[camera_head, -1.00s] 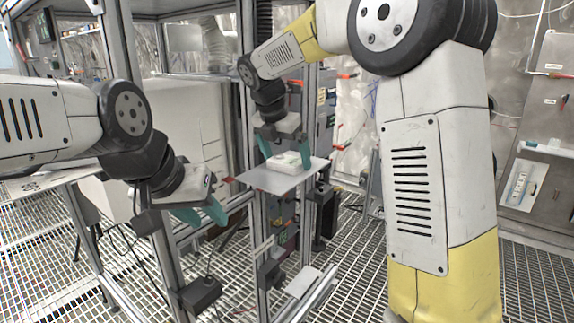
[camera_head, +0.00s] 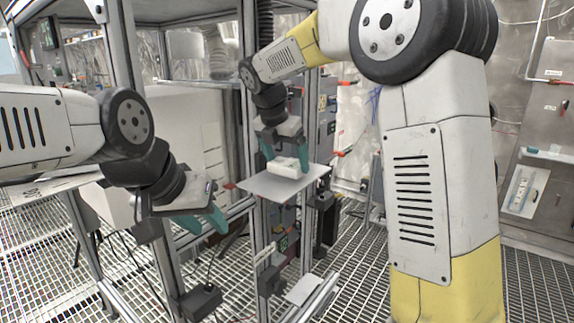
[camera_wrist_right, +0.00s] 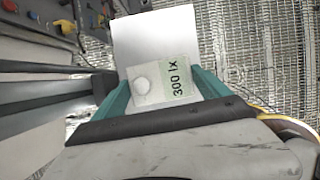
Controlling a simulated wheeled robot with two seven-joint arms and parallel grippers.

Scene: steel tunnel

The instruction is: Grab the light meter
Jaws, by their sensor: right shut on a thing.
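The light meter (camera_head: 283,168) is a small white box at the small grey shelf plate in the head view. In the right wrist view its face (camera_wrist_right: 160,84) shows a round white dome and a display reading "300 lx". My right gripper (camera_head: 287,165) points down and is shut on the meter, with a teal finger on each side. I cannot tell whether the meter touches the plate or is just above it. My left gripper (camera_head: 210,225) is empty, its teal fingers apart, to the left of and lower than the plate.
The grey shelf plate (camera_head: 258,186) sticks out from a metal frame post (camera_head: 250,90). A red-tipped part (camera_head: 229,186) is close to its left edge. Black boxes and cables hang below. The grating floor (camera_head: 350,270) is open at the right of the frame.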

